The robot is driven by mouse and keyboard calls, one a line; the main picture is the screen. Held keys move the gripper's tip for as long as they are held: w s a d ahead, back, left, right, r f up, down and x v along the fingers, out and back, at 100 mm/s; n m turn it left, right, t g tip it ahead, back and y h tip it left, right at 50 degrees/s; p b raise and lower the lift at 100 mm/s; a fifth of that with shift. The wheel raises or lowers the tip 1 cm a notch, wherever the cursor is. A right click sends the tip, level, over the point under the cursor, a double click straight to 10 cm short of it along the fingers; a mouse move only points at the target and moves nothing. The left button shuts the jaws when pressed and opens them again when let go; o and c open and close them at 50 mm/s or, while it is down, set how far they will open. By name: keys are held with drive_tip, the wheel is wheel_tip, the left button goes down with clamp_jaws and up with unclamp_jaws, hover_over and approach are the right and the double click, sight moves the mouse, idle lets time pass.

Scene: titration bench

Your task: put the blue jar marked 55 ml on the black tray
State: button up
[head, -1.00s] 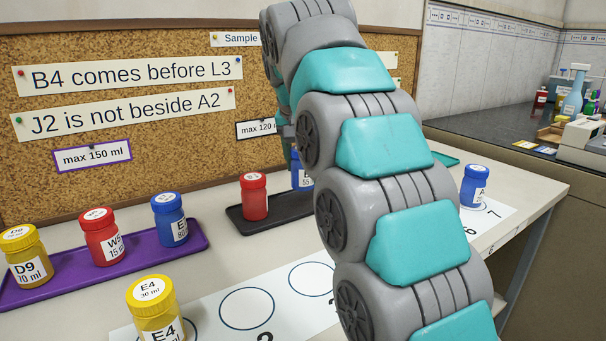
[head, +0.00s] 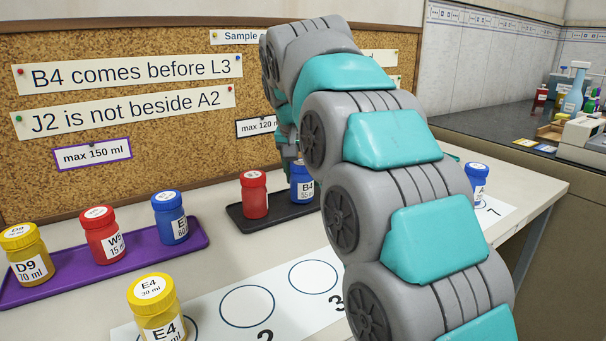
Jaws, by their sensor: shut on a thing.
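The blue jar (head: 302,188) with a white label that seems to read 55 ml is upright at the right part of the black tray (head: 240,218). It is at or just over the tray surface; I cannot tell for sure whether it touches. My gripper (head: 294,160) comes down from above and is shut on the jar's top. The fingertips are small and partly hidden by my arm, which also covers the tray's right end.
A red jar (head: 254,195) stands on the black tray just left of the blue jar. A purple tray (head: 140,253) holds yellow, red and blue jars. A yellow jar (head: 157,310) and another blue jar (head: 475,184) stand on the numbered white strip (head: 285,303).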

drive_tip(key=shift+f, duration=0.15)
drive_tip(key=o, duration=1.4)
